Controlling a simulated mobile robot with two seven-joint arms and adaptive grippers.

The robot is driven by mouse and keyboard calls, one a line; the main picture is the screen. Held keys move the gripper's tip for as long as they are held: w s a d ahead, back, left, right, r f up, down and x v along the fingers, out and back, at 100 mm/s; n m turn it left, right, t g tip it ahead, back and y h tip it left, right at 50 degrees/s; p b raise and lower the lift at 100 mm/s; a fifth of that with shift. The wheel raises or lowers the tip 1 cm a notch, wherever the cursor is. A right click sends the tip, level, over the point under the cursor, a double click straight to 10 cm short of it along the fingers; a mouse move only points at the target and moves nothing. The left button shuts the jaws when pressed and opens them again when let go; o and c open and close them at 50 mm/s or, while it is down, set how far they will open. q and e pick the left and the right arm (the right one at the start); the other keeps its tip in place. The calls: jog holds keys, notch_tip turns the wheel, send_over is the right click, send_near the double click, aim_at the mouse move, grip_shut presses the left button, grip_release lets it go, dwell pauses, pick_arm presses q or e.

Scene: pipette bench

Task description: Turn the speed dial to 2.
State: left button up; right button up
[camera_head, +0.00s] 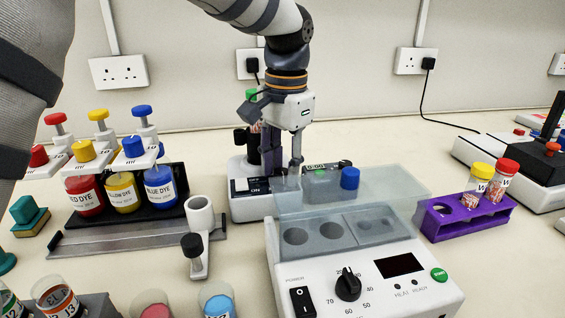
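No dial in view can be read as marked for speed. A white-and-grey device (241,203) stands at the back middle, partly hidden by my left gripper and a clear lid. My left gripper (283,168) points down over this device, its fingers apart with nothing seen between them. I cannot tell whether it touches the device. A black dial (348,284) on the white heating block (400,293) in front has a scale with 20, 40, 50, 60 and 70. My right gripper is not in view.
The clear lid (405,187) of the heating block stands raised close to my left gripper. A dye rack (135,215) with three bottles is at the left. A purple rack (465,219) with two vials is at the right. A white pipette-like holder (199,240) stands between.

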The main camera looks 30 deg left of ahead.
aim_at(285, 172)
pick_arm(q)
notch_tip(285, 172, up, 12)
jog(key=shift+d, duration=0.3)
jog(key=shift+s, duration=0.15)
